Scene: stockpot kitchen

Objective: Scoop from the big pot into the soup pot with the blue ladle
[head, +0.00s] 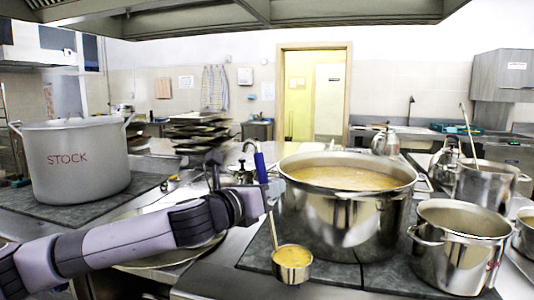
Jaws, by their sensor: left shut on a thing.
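The big pot (340,215) is a wide steel pot with yellow-brown soup (345,178) near its rim, at centre right in the head view. My left gripper (258,186) is shut on the blue ladle (261,167), which hangs upright with its blue handle on top. The ladle's bowl (292,266) holds yellow soup and is in front of the big pot, outside it. A smaller steel pot, seemingly the soup pot (450,262), stands to the right of the big pot; its contents are hard to make out. My right gripper is not in view.
A large grey pot marked STOCK (75,165) stands at the left. Another steel pot (485,188) with a ladle (467,130) in it stands behind the soup pot. A plate lies partly hidden under my left arm. Dark slabs (195,133) are stacked at the back.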

